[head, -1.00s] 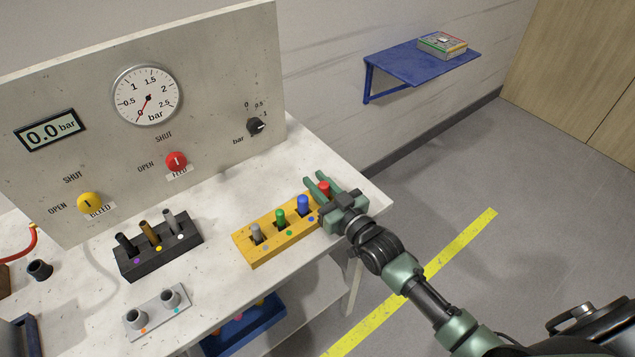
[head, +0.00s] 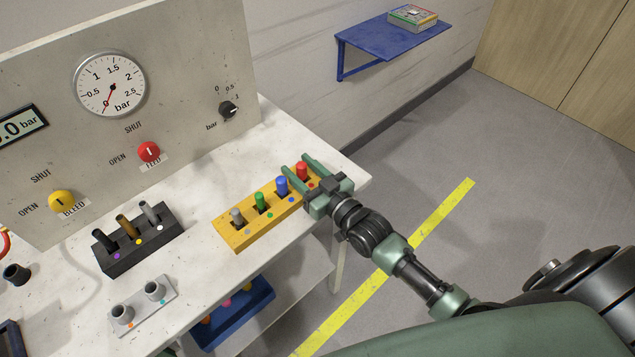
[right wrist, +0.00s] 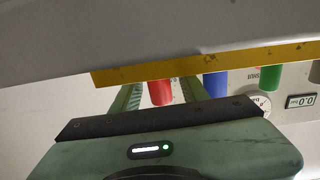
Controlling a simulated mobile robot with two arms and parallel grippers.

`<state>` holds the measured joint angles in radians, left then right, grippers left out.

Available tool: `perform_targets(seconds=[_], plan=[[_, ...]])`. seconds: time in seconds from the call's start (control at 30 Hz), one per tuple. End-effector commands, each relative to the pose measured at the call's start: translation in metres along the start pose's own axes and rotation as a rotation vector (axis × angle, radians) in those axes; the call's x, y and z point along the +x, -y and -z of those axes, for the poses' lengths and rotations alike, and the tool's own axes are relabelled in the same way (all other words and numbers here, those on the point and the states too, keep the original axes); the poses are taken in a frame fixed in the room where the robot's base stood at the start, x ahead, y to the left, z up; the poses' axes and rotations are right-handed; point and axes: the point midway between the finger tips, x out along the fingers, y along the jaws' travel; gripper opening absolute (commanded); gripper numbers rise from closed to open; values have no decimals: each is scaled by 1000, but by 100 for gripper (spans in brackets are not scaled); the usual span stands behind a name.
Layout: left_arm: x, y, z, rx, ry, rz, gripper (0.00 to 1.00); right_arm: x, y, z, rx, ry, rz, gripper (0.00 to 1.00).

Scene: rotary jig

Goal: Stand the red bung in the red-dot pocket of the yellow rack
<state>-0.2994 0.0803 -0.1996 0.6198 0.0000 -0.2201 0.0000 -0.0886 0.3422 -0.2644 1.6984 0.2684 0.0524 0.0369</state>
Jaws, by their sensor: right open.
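The red bung (head: 302,171) stands upright at the right end of the yellow rack (head: 238,242), at the pocket with the red dot (head: 310,185). My right gripper (head: 295,163) is open, with one finger on each side of the red bung and visible gaps. In the right wrist view the red bung (right wrist: 161,93) shows between the two green fingers, below the yellow rack's edge (right wrist: 205,62). The bung's lower end is hidden in the rack.
The rack also holds a blue bung (head: 282,186), a green bung (head: 259,202) and a grey bung (head: 237,217). A black rack (head: 140,250) and a grey plate with two cups (head: 143,310) stand to the left. The gauge panel (head: 190,70) rises behind.

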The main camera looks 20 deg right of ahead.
Motion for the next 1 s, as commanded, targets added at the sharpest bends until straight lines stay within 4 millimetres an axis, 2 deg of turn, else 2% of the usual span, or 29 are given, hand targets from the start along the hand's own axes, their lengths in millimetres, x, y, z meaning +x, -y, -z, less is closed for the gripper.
perform_targets(seconds=[0.2,0.43,0.6,1.0], plan=[[7,0,-1,0,1,0,62,-50,0,-3,-1,4,0,44],[11,0,-2,0,1,0,62,-88,0,-2,-1,3,-1,44],[12,-1,-2,0,1,-1,62,-98,0,0,-1,-1,-1,44],[12,-1,-2,0,1,-1,62,-98,0,0,-1,-1,-1,44]])
